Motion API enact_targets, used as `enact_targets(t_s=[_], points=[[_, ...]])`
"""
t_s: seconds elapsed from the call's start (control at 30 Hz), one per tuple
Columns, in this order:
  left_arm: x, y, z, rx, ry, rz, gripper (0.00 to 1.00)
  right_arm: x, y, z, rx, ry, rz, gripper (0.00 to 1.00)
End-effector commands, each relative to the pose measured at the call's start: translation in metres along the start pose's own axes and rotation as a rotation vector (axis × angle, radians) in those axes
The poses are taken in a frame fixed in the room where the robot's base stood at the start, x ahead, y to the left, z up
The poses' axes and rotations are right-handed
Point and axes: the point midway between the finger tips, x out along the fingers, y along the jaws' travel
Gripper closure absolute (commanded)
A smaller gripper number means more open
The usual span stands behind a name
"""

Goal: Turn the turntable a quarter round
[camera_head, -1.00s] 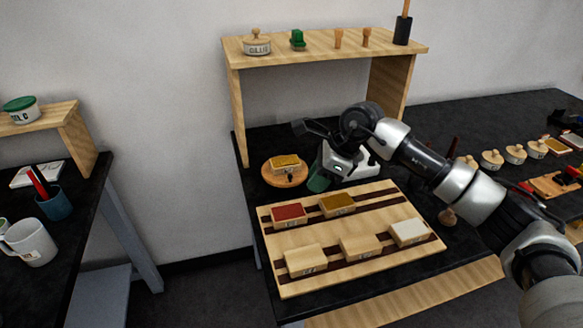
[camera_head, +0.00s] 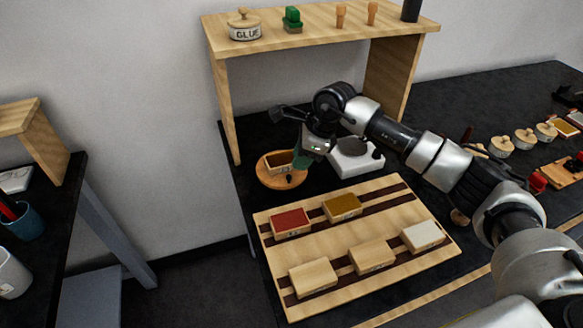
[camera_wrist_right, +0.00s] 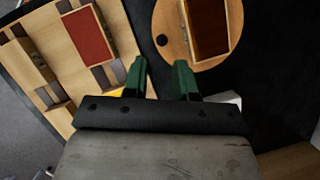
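The turntable is a round wooden disc (camera_head: 270,179) on the dark table, left of my right arm. A small open wooden box (camera_head: 277,162) with a brownish inside sits on it, and a small black knob (camera_head: 289,178) stands near its front edge. In the right wrist view the disc (camera_wrist_right: 169,22), the box (camera_wrist_right: 207,27) and the knob (camera_wrist_right: 162,40) lie beyond the fingertips. My right gripper (camera_head: 301,159) is by the disc's right side. Its green fingers (camera_wrist_right: 160,78) are apart with nothing between them. Contact with the disc cannot be told. My left gripper is out of view.
A wooden board (camera_head: 335,235) with several small boxes lies in front. A white device (camera_head: 354,158) stands close right of my right gripper. A wooden shelf (camera_head: 310,38) rises behind, its left leg (camera_head: 226,115) near the turntable. Several lidded pots stand at right.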

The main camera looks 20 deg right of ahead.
Motion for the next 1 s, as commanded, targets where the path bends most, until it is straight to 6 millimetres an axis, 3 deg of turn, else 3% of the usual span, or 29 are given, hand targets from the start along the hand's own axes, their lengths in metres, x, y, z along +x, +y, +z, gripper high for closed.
enact_targets(t_s=[0.1, 0.3, 0.7, 0.9, 1.0], points=[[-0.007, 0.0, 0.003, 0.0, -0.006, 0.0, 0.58, 0.022, 0.001, 0.001, 0.0, 0.001, 0.005, 0.73], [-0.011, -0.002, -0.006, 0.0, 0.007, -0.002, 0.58, 0.049, 0.001, 0.001, 0.0, 0.0, 0.002, 0.73], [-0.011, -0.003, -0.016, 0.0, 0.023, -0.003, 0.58, 0.058, 0.0, 0.0, -0.001, 0.0, 0.0, 0.73], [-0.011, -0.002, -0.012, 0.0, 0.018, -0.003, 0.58, 0.058, 0.0, 0.0, -0.001, 0.0, 0.0, 1.0], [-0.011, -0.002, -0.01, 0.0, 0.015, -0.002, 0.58, 0.058, 0.0, 0.0, -0.001, 0.0, 0.0, 1.0]])
